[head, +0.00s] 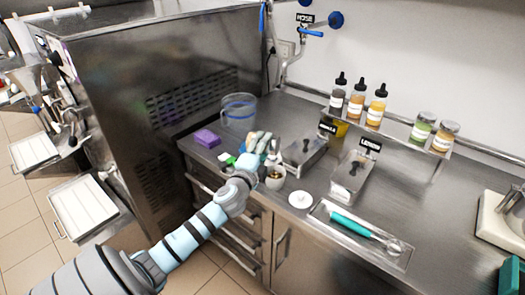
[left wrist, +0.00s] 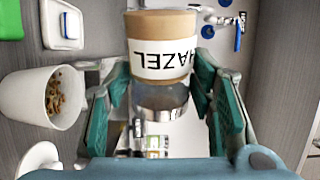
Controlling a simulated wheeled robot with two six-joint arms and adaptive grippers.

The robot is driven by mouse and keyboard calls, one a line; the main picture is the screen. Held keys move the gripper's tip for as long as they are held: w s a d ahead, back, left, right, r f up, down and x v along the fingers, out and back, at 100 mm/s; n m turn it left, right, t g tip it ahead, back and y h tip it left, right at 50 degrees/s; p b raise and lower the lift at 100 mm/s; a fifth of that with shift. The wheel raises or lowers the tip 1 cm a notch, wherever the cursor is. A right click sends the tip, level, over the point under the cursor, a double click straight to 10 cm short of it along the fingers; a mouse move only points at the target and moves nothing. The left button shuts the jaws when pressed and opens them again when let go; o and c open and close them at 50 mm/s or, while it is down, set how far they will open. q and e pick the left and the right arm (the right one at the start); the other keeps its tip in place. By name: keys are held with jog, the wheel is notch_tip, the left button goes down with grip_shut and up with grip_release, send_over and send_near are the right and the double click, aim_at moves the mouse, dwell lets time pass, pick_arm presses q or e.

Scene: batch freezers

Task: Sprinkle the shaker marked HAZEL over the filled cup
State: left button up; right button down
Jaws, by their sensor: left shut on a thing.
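The shaker marked HAZEL (left wrist: 162,62) has tan contents and a clear end. Its label reads upside down in the left wrist view. My left gripper (head: 262,150) is shut on it, with a finger on each side in the left wrist view (left wrist: 165,110). The filled cup (head: 275,178) stands on the steel counter, close beside the gripper in the head view. The shaker is mostly hidden in the head view. My right gripper is out of view.
A white round lid (head: 300,199) lies right of the cup. Steel containers, one marked LEMON (head: 352,178), stand behind. A purple block (head: 207,138) and clear pitcher (head: 239,112) are left. A tray with a teal-handled scoop (head: 350,224) is right. Bottles stand on a shelf (head: 400,137).

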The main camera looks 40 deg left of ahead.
pick_arm(q)
jog(key=shift+r+n, duration=0.65)
jog(key=shift+n, duration=0.45)
notch_tip(320, 180, up, 2)
jog(key=n+p, duration=0.1)
jog(key=n, duration=0.2)
jog(key=shift+r, duration=0.2)
jog(key=shift+r+n, duration=0.25)
jog(key=shift+n, duration=0.55)
notch_tip(320, 180, up, 2)
jog(key=n, duration=0.3)
jog(key=shift+r+n+p, duration=0.1)
jog(key=shift+n+p, duration=0.2)
jog(key=shift+p, duration=0.1)
jog(key=shift+r+n, duration=0.2)
jog(key=shift+n, duration=0.3)
